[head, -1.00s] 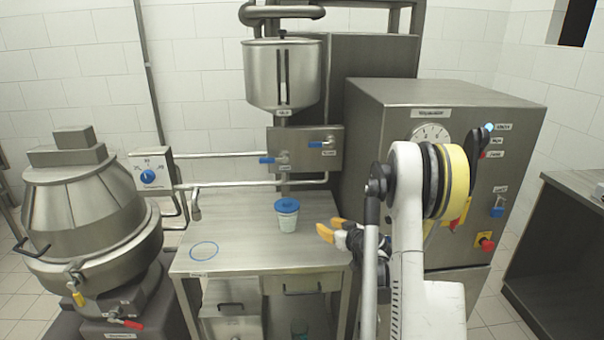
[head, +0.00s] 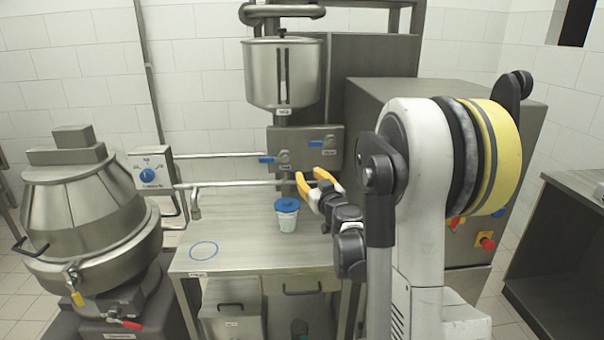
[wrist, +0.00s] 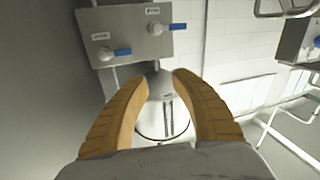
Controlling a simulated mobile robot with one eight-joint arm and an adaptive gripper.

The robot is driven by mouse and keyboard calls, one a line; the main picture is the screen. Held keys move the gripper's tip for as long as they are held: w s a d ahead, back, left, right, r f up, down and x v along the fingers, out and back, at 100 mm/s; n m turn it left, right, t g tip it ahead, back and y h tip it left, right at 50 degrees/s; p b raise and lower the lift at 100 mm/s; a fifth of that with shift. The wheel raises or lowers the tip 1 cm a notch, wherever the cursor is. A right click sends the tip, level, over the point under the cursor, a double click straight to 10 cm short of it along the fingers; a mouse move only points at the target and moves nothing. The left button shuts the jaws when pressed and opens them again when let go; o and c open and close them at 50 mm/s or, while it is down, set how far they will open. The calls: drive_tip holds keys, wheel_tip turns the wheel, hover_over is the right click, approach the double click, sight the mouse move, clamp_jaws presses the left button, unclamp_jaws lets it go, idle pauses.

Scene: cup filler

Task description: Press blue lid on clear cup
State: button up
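The clear cup (head: 287,223) stands upright on the steel table, with pale contents showing through its side. The blue lid (head: 287,205) sits on top of the cup; I cannot tell whether it is pressed fully down. My gripper (head: 317,174) is above and to the right of the cup, apart from it. Its two yellow fingers are spread and empty. In the wrist view my gripper (wrist: 160,76) also shows open, and neither cup nor lid can be made out there.
The steel table (head: 240,240) has a blue ring marking (head: 204,250) at its left, with clear room around it. A hopper (head: 283,75) and a valve panel with blue handles (head: 305,148) are behind the cup. A steel cabinet (head: 375,105) is at the right.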

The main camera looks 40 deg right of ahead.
drive_tip(key=s+a+r+m+g+h, duration=0.2)
drive_tip(key=s+a+r+h, duration=0.1)
drive_tip(key=s+a+r, duration=0.3)
drive_tip(key=shift+s+a+m+g+b, duration=0.4)
drive_tip(key=shift+a, duration=0.35)
drive_tip(key=shift+r, duration=0.1)
